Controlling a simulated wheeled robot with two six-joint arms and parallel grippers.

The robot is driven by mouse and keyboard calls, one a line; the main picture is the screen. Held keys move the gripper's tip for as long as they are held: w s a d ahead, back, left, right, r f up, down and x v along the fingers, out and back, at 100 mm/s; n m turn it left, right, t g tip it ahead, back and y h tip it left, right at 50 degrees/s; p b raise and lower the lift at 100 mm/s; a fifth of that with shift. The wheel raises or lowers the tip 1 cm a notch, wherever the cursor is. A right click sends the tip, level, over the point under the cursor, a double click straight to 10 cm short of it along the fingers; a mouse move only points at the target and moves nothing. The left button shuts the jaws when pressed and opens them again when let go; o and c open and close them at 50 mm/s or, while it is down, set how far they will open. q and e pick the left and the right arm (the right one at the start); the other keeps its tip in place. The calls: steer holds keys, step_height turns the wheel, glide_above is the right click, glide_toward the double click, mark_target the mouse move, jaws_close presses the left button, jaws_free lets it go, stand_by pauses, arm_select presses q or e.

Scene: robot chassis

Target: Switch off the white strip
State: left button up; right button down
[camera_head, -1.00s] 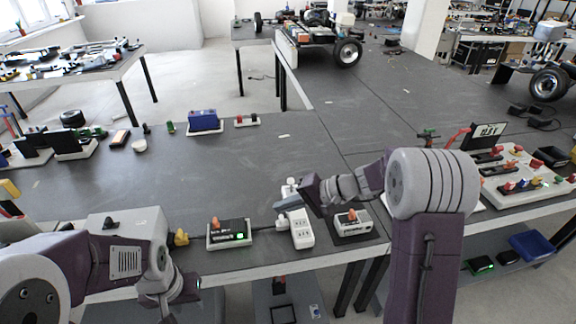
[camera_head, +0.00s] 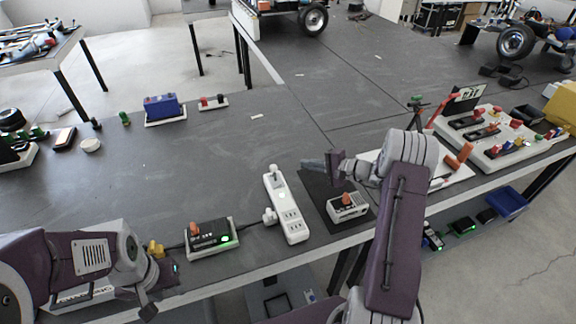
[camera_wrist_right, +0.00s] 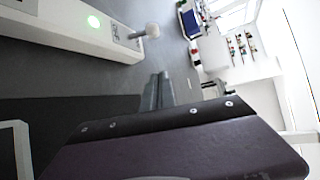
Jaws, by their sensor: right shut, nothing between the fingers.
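The white strip (camera_head: 291,226) lies on the dark table in front of me, its sockets facing up. A white plug-like knob stands at its far end, and another sits at its left side. In the right wrist view the strip (camera_wrist_right: 60,28) shows a lit green light on its top. My right gripper (camera_head: 306,164) is shut and empty, to the right of the strip's far end and apart from it. Its closed fingers (camera_wrist_right: 158,88) also show in the wrist view. My left gripper (camera_head: 150,308) is low at the left, near the table's front edge; its jaw opening is unclear.
A black box with a green light (camera_head: 210,238) stands left of the strip. A white box with an orange knob (camera_head: 347,207) stands to its right on a dark mat. A large switch panel (camera_head: 500,140) is further right.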

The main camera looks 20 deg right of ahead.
mark_target(273, 168)
steer(key=x, duration=0.8)
steer(key=shift+w+a+f, duration=0.1)
steer(key=shift+w+a, duration=0.1)
steer(key=shift+a, duration=0.1)
steer(key=shift+w+a+p, duration=0.25)
steer(key=shift+a+p, duration=0.2)
steer(key=s+a, duration=0.1)
steer(key=s+r+p, duration=0.1)
steer(key=s, duration=0.1)
steer(key=shift+a+r, duration=0.1)
steer(key=shift+a, duration=0.3)
steer(key=shift+w, duration=0.1)
